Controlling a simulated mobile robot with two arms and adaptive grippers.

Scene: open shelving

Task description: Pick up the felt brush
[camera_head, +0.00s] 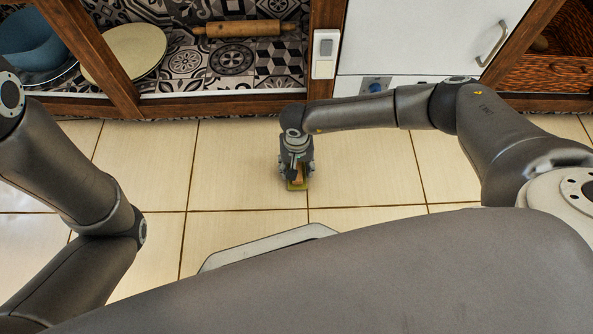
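A small block-like thing with yellow-green and orange-brown parts, probably the felt brush (298,184), shows at the lower end of my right gripper (297,174). My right arm comes in from the right and its gripper points down over the tiled floor, in front of the cabinet. The gripper hides much of the brush. I cannot tell whether the fingers are closed on it, or whether it touches the floor. My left arm is at the left edge, and its gripper is out of view.
Wooden shelving holds a rolling pin (238,28), a cream plate (124,54) and a blue bowl (32,40). A white door (420,36) with a metal handle (493,44) is behind my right arm. The tiled floor (235,160) around the gripper is clear.

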